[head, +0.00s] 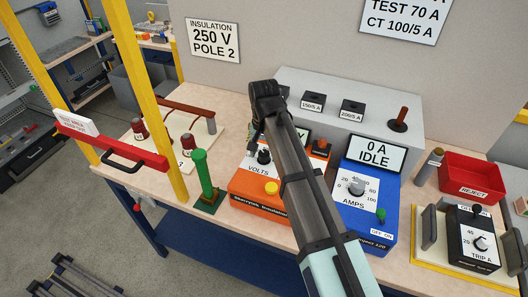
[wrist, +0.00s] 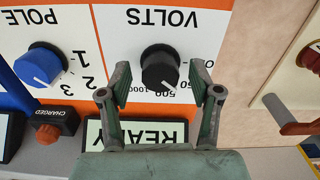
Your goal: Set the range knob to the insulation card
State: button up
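The insulation card (head: 213,40) on the back panel reads "INSULATION 250 V POLE 2". The orange insulation tester (head: 258,188) stands on the bench below it. Its black VOLTS range knob (wrist: 160,68) sits between my finger pads in the wrist view, with a gap visible on each side; it also shows in the head view (head: 264,157). The knob's white mark points toward the scale's printed numbers, which are partly hidden, so I cannot tell the exact setting. My gripper (wrist: 160,90) is open. The tester's display (wrist: 140,132) reads "READY", partly covered by my gripper.
A blue POLE knob (wrist: 42,65) and a red CHARGED lamp (wrist: 48,133) are beside the range knob. The blue AMPS unit (head: 362,205) stands right of the tester. A green post (head: 202,175) stands at its left.

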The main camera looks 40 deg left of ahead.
aim_at(264, 153)
jog(key=shift+r, duration=0.15)
notch_tip(264, 153, up, 12)
dwell(0.6)
dwell(0.3)
